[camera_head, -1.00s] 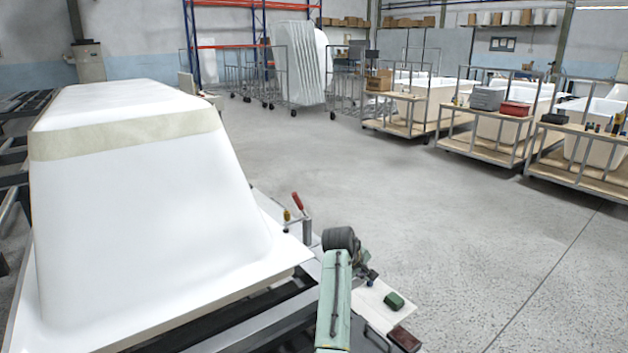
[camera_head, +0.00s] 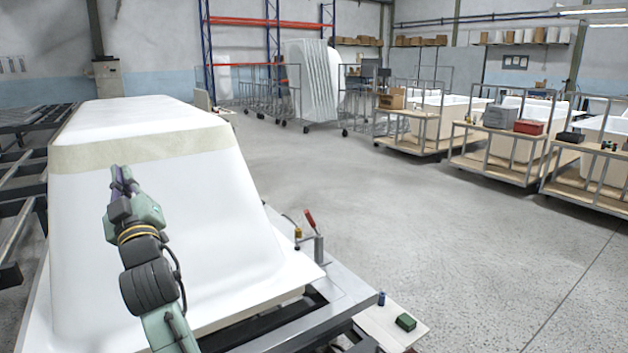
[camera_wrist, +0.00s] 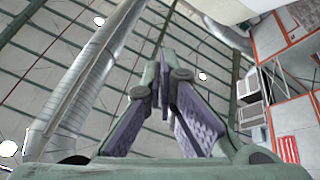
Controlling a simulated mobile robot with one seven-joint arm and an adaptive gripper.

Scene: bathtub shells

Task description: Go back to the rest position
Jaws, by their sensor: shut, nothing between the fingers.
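My gripper (camera_head: 122,178) is raised in front of the white bathtub shell (camera_head: 190,210) in the head view, its fingers pointing up. Its fingers are together with nothing between them. The wrist view shows the closed fingers (camera_wrist: 165,80) against the ceiling. The shell lies upside down on a metal frame (camera_head: 335,290), with a beige band (camera_head: 140,150) around its upper part. The gripper covers part of the band and of the shell's near face. I cannot tell whether there is a gap between them.
A red-handled clamp (camera_head: 312,225) stands at the shell's right corner. A small board (camera_head: 385,318) holds a green block (camera_head: 406,321) and a blue item (camera_head: 381,298). Carts with tubs (camera_head: 500,150) line the right. The floor between is clear.

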